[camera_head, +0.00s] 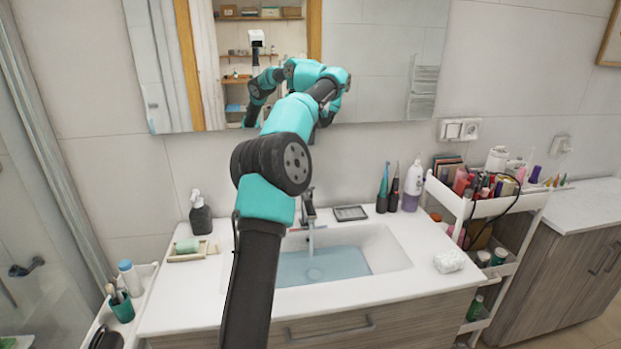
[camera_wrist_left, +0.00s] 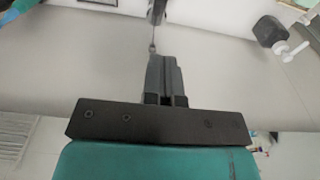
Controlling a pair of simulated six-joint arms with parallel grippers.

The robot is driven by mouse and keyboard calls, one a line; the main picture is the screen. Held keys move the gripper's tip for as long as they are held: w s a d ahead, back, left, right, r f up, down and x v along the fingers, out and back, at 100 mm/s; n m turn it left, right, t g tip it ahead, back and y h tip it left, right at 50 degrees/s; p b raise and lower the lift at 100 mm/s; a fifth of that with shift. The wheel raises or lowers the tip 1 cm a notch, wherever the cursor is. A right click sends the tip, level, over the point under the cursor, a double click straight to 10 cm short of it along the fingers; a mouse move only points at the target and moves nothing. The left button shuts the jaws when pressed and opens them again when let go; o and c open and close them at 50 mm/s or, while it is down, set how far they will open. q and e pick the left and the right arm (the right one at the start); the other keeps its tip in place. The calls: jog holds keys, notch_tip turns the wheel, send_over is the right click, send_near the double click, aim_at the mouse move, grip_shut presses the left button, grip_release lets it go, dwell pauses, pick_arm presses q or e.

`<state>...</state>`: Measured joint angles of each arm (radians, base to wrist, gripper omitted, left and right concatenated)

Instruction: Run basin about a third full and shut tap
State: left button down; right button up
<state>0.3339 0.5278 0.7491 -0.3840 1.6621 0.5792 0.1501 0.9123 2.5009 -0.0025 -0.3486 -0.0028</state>
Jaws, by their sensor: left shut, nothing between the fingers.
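The white basin (camera_head: 385,246) is set in the counter, and bluish water (camera_head: 335,266) covers its floor. The dark tap (camera_head: 309,207) stands at the basin's back edge, and a thin stream of water (camera_head: 311,241) falls from its spout. My left arm rises in front of the basin and bends toward the mirror; its gripper is largely hidden there. In the left wrist view my left gripper (camera_wrist_left: 164,60) is shut and empty, its fingertips toward a dark upright part of the tap (camera_wrist_left: 157,12); I cannot tell whether they touch. My right gripper is not in view.
A soap dispenser (camera_head: 200,214) and soap dish (camera_head: 190,250) stand left of the basin. Electric toothbrushes (camera_head: 388,188) and a bottle (camera_head: 412,186) stand behind right. A white item (camera_head: 449,261) lies front right. A loaded cart (camera_head: 480,208) stands at right; the mirror (camera_head: 385,65) hangs behind.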

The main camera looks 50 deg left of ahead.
pick_arm(q)
notch_tip(320, 180, down, 11)
jog(key=shift+d+f, duration=0.1)
jog(key=shift+s+d+f, duration=0.15)
jog(key=shift+d+f, duration=0.05)
jog(key=shift+f, duration=0.25)
jog(key=shift+s+d+f, duration=0.1)
jog(key=shift+d+f, duration=0.05)
jog(key=shift+f, duration=0.25)
jog(key=shift+w+d, duration=0.1)
jog(key=shift+d, duration=0.05)
